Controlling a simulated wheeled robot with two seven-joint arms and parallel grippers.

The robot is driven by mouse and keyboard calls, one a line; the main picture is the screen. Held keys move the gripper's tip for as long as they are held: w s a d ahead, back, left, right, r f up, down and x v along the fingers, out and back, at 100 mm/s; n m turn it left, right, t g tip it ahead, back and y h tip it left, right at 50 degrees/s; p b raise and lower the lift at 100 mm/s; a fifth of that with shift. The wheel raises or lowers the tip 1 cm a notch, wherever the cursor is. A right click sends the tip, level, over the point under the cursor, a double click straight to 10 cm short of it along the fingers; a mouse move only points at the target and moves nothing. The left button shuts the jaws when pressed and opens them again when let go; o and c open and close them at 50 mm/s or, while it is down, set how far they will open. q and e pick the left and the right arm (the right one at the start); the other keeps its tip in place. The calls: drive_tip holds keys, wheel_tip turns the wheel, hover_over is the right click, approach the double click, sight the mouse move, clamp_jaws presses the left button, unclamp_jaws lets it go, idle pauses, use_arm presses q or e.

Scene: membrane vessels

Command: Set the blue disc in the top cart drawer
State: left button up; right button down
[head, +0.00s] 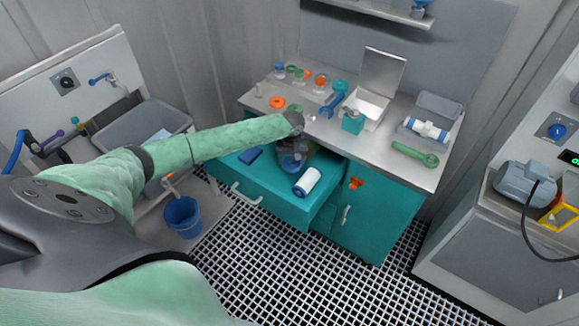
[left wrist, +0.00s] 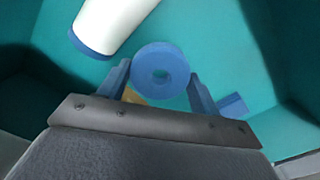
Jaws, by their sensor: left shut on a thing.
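My left gripper (head: 292,163) reaches down into the open teal top drawer (head: 262,193) of the cart. In the left wrist view its two blue fingers (left wrist: 160,88) are shut on the blue disc (left wrist: 160,51), a ring with a hole in the middle. The disc is held over the teal drawer floor (left wrist: 205,35); I cannot tell whether it touches it. In the head view the gripper mostly hides the disc. My right gripper is not in view.
In the drawer lie a white cylinder with blue ends (head: 307,181) and a small blue block (head: 250,155). A tan piece (left wrist: 132,97) shows partly behind a finger. The cart top holds a blue wrench (head: 332,104), a green wrench (head: 414,153) and a white box (head: 366,106).

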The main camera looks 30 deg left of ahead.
sight(291, 175)
use_arm(q)
drive_tip(key=shift+f+p, duration=0.4)
drive_tip(key=shift+f, duration=0.85)
wheel_tip(291, 175, down, 2)
drive_tip(key=shift+f+p, duration=0.1)
drive_tip(key=shift+p, duration=0.3)
drive_tip(key=shift+f, duration=0.2)
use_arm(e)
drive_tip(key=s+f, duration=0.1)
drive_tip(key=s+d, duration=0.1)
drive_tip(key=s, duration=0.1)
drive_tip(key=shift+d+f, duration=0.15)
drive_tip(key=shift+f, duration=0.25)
use_arm(q)
drive_tip(key=o, duration=0.7)
drive_tip(key=shift+f, duration=0.1)
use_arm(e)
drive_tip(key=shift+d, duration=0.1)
